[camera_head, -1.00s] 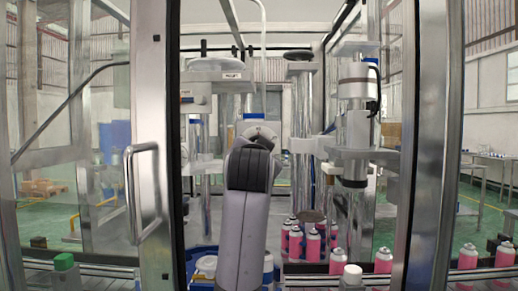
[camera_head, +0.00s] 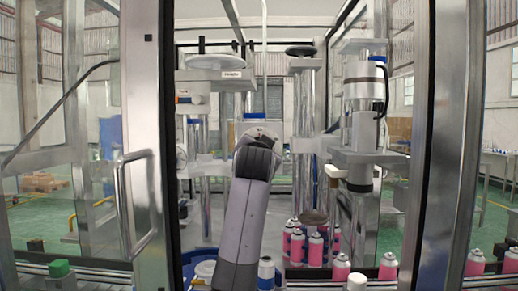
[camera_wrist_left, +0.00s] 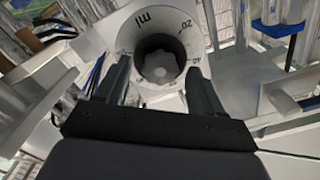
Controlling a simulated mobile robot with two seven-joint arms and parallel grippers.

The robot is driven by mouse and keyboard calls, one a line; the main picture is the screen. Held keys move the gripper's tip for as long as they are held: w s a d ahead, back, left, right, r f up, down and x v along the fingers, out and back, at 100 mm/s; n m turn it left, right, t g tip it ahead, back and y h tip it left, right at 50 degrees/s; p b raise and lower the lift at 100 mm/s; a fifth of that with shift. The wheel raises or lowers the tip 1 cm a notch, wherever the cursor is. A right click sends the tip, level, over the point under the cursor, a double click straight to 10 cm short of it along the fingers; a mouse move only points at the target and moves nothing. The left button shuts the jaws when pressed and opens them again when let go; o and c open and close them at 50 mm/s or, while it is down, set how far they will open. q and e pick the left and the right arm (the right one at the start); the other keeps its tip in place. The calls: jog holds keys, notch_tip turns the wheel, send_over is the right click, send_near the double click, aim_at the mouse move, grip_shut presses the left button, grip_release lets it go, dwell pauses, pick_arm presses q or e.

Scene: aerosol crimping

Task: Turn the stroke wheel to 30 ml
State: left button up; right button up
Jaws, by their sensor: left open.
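The stroke wheel shows in the left wrist view as a dark fluted knob (camera_wrist_left: 158,66) in the middle of a pale round dial (camera_wrist_left: 178,24). The dial bears "ml", "20" and "40"; the lettering is turned over in this view. My left gripper (camera_wrist_left: 159,70) is open, with one dark finger on each side of the knob. I cannot tell whether the fingers reach around it or are still in front of it. No pointer is clear. My right gripper is not in view.
In the head view, a metal door frame with a handle (camera_head: 139,205) stands at the left and another post (camera_head: 433,150) at the right. Pink cans (camera_head: 316,249) stand below the crimping column (camera_head: 361,130).

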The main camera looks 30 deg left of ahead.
pick_arm(q)
jog(key=shift+w, duration=0.1)
jog(key=c, duration=1.1)
jog(key=shift+o, duration=0.2)
jog(key=n, duration=1.7)
jog(key=shift+a+n, duration=0.15)
jog(key=shift+n, duration=0.15)
